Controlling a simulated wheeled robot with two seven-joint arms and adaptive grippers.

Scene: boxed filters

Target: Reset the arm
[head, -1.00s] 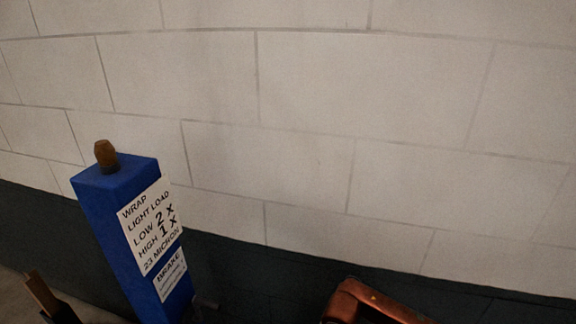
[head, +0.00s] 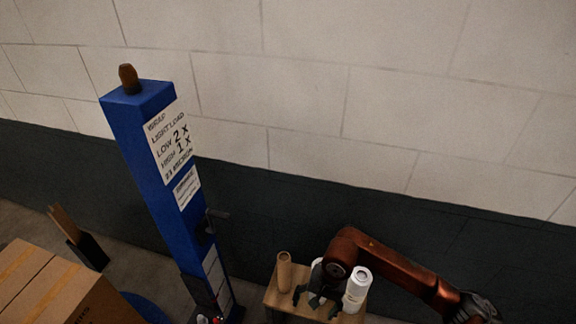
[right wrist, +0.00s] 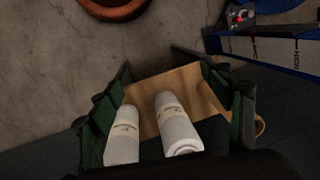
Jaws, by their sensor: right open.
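My right arm comes in from the right in the head view and bends down over a small wooden stand. My right gripper (head: 317,298) is low over this stand, its dark fingers apart. In the right wrist view the right gripper (right wrist: 166,82) is open, with green-sided fingers at left and right. Two white labelled rolls (right wrist: 178,125) show between and below the fingers; I cannot tell whether they touch them. A white roll (head: 357,284) also shows in the head view; the other is mostly hidden by the arm. My left gripper is not in view.
The wooden stand (right wrist: 162,88) also holds a brown tube (head: 284,271) at its left. A tall blue wrapper post (head: 150,150) with labels stands left of it. A cardboard box (head: 75,290) is at the lower left. A light block wall (head: 300,90) is behind.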

